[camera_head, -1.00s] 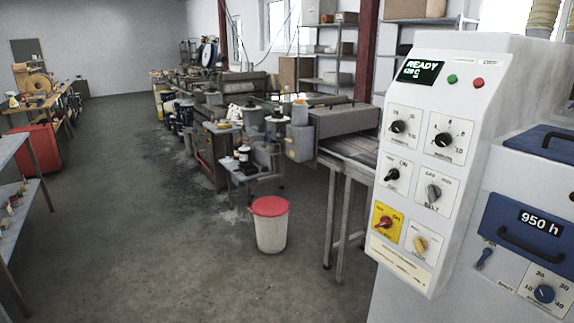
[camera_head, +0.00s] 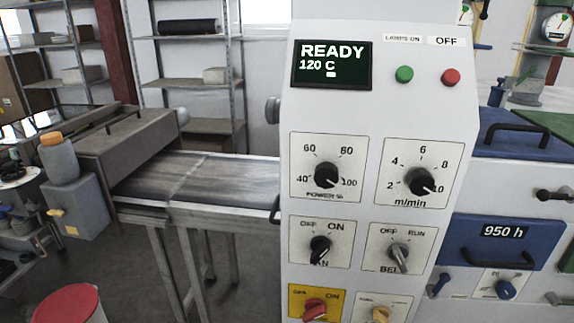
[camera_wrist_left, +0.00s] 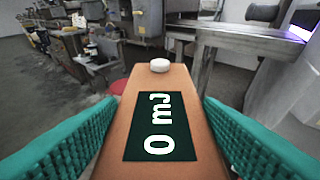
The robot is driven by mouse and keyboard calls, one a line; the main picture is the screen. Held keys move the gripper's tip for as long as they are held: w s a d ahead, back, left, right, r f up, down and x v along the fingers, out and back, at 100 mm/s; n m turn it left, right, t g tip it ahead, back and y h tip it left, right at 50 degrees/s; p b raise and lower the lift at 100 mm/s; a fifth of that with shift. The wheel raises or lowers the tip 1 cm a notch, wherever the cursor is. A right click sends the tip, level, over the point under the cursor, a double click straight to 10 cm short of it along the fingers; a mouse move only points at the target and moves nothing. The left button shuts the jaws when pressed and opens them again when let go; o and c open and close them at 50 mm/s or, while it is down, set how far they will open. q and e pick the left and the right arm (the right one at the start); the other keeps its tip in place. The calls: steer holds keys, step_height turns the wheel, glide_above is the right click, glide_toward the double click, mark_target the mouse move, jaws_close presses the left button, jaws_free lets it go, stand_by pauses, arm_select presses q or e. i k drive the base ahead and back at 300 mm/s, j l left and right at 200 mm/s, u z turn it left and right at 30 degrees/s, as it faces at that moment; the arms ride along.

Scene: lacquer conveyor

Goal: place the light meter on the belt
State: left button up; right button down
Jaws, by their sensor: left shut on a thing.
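The light meter (camera_wrist_left: 172,88) is an orange-tan block with a dark display reading "0 mJ" and a white round knob at its far end. It lies between the two teal fingers of my left gripper (camera_wrist_left: 158,106), which is shut on it in the left wrist view. The belt (camera_head: 205,178) is a flat grey strip left of the control panel in the head view, coming out of a grey housing (camera_head: 115,145). The light meter and both grippers are outside the head view. My right gripper is in neither view.
A white control panel (camera_head: 380,110) with a "READY 120 C" display and several dials hides the belt's right part. A blue drawer marked 950 h (camera_head: 490,240) is at right. A red-lidded bin (camera_head: 60,303) stands lower left. The visible belt stretch is clear.

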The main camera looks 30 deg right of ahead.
mark_target(226, 177)
steer(key=i+j+z, duration=0.25)
steer(key=z, duration=0.15)
steer(key=i+j+z, duration=0.2)
steer(key=z, duration=0.2)
steer(key=i+j+z, duration=0.1)
steer(key=j+z, duration=0.3)
steer(key=i+j+z, duration=0.1)
steer(key=j+z, duration=0.7)
steer(key=i+j, duration=0.05)
